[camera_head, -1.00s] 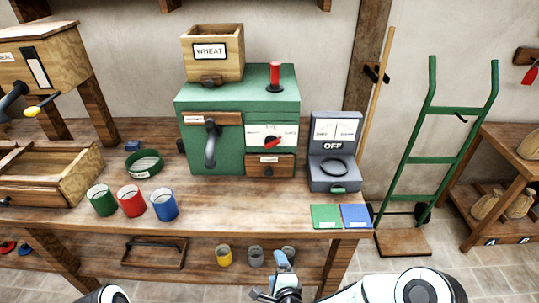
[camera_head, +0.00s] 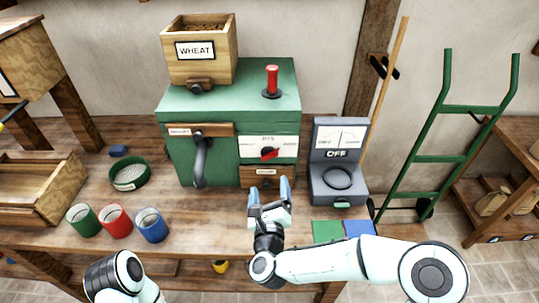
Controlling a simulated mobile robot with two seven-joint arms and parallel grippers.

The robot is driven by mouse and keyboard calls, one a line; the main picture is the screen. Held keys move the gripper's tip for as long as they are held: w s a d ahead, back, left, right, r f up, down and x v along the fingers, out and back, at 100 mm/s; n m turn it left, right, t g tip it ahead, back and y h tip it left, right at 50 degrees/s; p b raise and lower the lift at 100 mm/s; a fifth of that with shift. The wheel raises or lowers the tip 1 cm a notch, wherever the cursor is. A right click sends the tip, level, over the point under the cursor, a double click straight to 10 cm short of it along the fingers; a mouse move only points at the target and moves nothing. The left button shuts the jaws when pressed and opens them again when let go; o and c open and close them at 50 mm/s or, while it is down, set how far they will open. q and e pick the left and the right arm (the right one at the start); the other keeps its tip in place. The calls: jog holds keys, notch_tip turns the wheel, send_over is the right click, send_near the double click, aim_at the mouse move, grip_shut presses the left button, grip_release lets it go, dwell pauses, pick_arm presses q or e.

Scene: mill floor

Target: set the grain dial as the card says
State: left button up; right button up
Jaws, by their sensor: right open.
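The grain dial (camera_head: 268,154) is a red and black knob on a white panel on the front of the green mill (camera_head: 230,115). The panel's top word looks like "RYE"; its side words are too small to read. The knob's pointer direction is hard to tell. My right gripper (camera_head: 269,189) is open and empty, fingers pointing up the picture, just below the dial and in front of the mill's small wooden drawer (camera_head: 258,172), which it partly covers. A link of my left arm shows at the bottom left, but its gripper is out of view. I cannot make out an instruction card.
A wooden hopper marked "WHEAT" (camera_head: 198,55) and a red lever (camera_head: 272,80) top the mill. A grey scale reading "OFF" (camera_head: 338,165) stands at right. Green, red and blue cups (camera_head: 116,221) and a green sieve (camera_head: 129,174) are left. Green and blue pads (camera_head: 327,231) lie front right.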

aim_at(270, 158)
jog(key=w+p, duration=0.2)
jog(key=w, duration=0.9)
jog(key=shift+w, duration=0.3)
